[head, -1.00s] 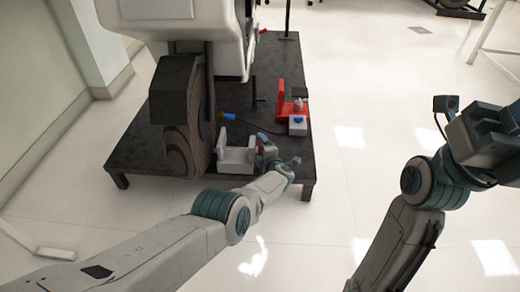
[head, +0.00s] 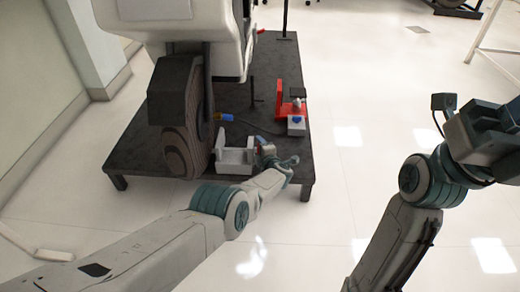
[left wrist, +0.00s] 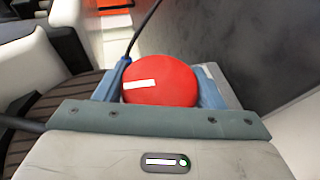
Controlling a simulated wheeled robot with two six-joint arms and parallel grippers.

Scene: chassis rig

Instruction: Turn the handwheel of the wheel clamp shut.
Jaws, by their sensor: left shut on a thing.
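The wheel clamp (head: 234,161) is a pale grey U-shaped bracket on the dark platform, beside the wheel. Its red round handwheel (left wrist: 160,83), with a white stripe on its face, fills the middle of the left wrist view. My left gripper (head: 264,149) is at the right side of the clamp. In the left wrist view its blue fingers (left wrist: 160,88) are on both sides of the handwheel, shut on it. In the head view the gripper hides the handwheel. My right arm's end (head: 483,133) is at the right edge, and its fingers cannot be made out.
A brown ridged wheel (head: 186,145) under a white vehicle body stands left of the clamp. A red bracket (head: 281,98) and a white box with a blue top (head: 296,125) stand behind my left gripper. A dark cable crosses the platform (head: 140,157).

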